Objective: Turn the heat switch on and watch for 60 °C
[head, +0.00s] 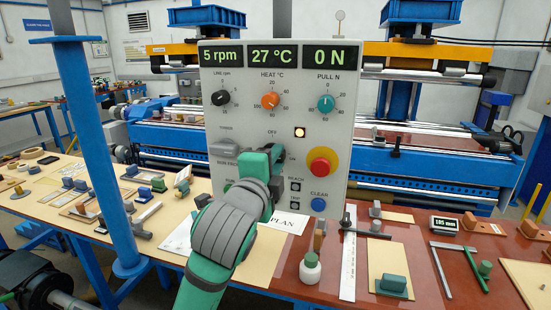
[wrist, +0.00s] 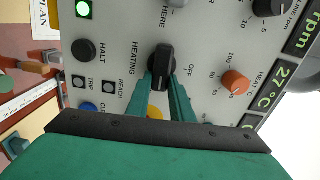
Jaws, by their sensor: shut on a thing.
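The grey control panel (head: 225,120) fills the middle of the head view. Its temperature display (head: 272,57) reads 27 °C and also shows in the wrist view (wrist: 288,82). The heat switch (wrist: 163,62) is a black bar-shaped knob between the labels HEATING and OFF. My gripper (wrist: 164,84) is shut on this knob, one green fingertip on each side. In the wrist view the bar stands nearly upright; I cannot tell which label it points to. In the head view my gripper (head: 268,155) hides the switch. The orange heat dial (head: 270,101) is above it.
The amber lamp (head: 299,132) is lit. A red stop button (head: 321,166) is close to the right of my gripper, with a blue CLEAR button (head: 318,204) below. Displays read 5 rpm and 0 N. A blue post (head: 85,150) stands left. Tools lie on the bench (head: 455,265).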

